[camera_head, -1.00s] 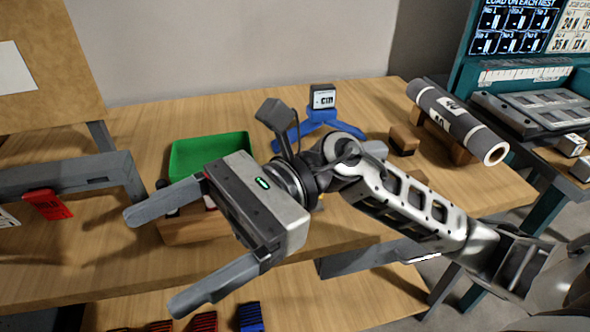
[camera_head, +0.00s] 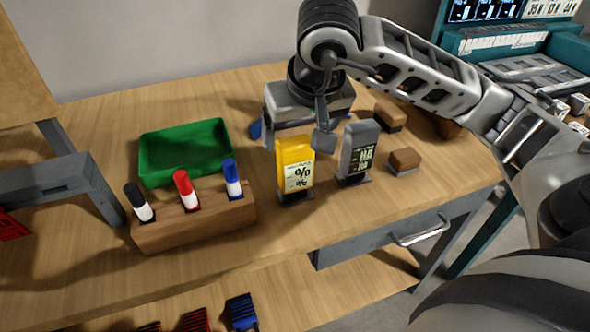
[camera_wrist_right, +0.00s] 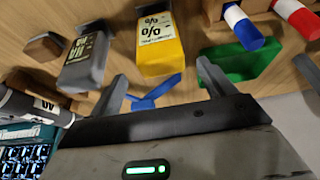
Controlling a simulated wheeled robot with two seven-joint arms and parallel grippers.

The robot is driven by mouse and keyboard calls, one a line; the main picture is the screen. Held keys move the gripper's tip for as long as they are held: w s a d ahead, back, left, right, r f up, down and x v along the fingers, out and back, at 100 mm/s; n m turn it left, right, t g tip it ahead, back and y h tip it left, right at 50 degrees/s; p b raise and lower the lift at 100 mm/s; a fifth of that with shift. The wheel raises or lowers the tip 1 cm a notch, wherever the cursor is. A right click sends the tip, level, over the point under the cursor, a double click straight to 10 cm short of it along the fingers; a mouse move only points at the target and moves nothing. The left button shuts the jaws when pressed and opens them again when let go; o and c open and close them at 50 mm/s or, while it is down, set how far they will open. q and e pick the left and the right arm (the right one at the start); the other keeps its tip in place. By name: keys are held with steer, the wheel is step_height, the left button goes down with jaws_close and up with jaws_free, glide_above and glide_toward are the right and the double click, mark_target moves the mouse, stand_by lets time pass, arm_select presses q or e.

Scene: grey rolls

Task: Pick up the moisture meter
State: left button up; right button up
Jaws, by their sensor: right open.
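The moisture meter appears to be the yellow handheld meter (camera_head: 296,165) with a % display, upright in a dark base on the wooden bench. It also shows in the right wrist view (camera_wrist_right: 160,45). A similar grey meter (camera_head: 358,150) stands just right of it, also seen in the right wrist view (camera_wrist_right: 86,60). My right gripper (camera_head: 298,132) is open and empty, behind and above the two meters. Its fingers (camera_wrist_right: 163,88) are apart, and the yellow meter shows beyond them. The fingertips are partly hidden in the head view. My left gripper is out of view.
A wooden block (camera_head: 215,215) holding black, red and blue markers stands left of the yellow meter. A green tray (camera_head: 186,150) is behind it. Small brown blocks (camera_head: 404,160) lie to the right. The bench front by the meters is clear.

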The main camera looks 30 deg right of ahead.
mark_target(295, 156)
steer(key=x, duration=0.2)
steer(key=shift+w+f, duration=0.1)
steer(key=shift+f, duration=0.2)
steer(key=x, duration=0.4)
steer(key=shift+s+a+f, duration=0.15)
steer(key=shift+s+f, duration=0.15)
steer(key=shift+w+f, duration=0.2)
steer(key=shift+f, duration=0.2)
steer(key=shift+r, duration=0.1)
steer(key=c, duration=1.2)
